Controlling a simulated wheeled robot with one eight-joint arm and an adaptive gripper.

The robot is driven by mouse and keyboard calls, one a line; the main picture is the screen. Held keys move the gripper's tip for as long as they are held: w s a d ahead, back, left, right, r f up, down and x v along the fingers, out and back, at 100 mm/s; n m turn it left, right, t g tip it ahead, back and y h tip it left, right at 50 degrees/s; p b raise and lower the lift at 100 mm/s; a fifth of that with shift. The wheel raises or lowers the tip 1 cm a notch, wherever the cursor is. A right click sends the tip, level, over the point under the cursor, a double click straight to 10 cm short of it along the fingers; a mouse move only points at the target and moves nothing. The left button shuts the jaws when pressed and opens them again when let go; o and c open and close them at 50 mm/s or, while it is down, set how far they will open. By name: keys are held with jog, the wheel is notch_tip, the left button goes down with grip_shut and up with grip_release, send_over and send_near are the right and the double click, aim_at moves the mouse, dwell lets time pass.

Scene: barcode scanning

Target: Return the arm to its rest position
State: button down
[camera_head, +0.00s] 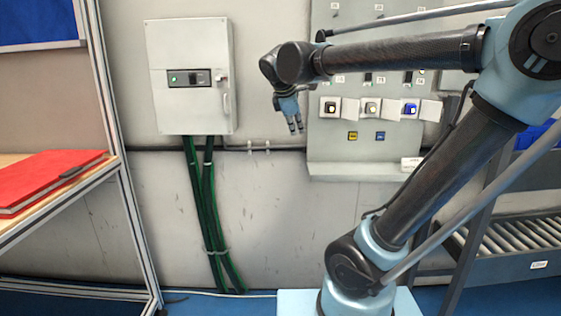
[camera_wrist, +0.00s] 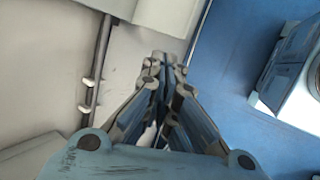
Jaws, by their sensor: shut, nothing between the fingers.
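My gripper (camera_head: 293,127) hangs fingers-down at the end of my raised arm in the head view, in front of the wall and a little left of the grey control panel (camera_head: 340,135). In the wrist view my gripper (camera_wrist: 166,62) has its fingers together at the tips, with nothing between them. My arm reaches up from its base at the lower right and then bends over to the left. The forearm hides part of the panel's upper area.
A grey electrical box (camera_head: 190,85) with green cables (camera_head: 205,215) is on the wall at left. A red binder (camera_head: 48,178) lies on a shelf at far left. A roller conveyor (camera_head: 515,240) stands at right. Open space lies below my gripper.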

jog(key=s+d+f+m+g+y, duration=0.1)
jog(key=s+d+f+m, duration=0.3)
jog(key=s+f+m, duration=0.2)
jog(key=s+d+f+m+g+y, duration=0.1)
jog(key=s+d+f+m, duration=0.4)
jog(key=f, duration=0.6)
jog(key=s+d+f+m+g+y, duration=0.1)
jog(key=s+d+f+m, duration=0.3)
jog(key=s+f+m, duration=0.3)
notch_tip(320, 180, down, 2)
jog(key=shift+s+d+f+g, duration=0.2)
jog(key=shift+s+d+g, duration=0.15)
jog(key=shift+s, duration=0.75)
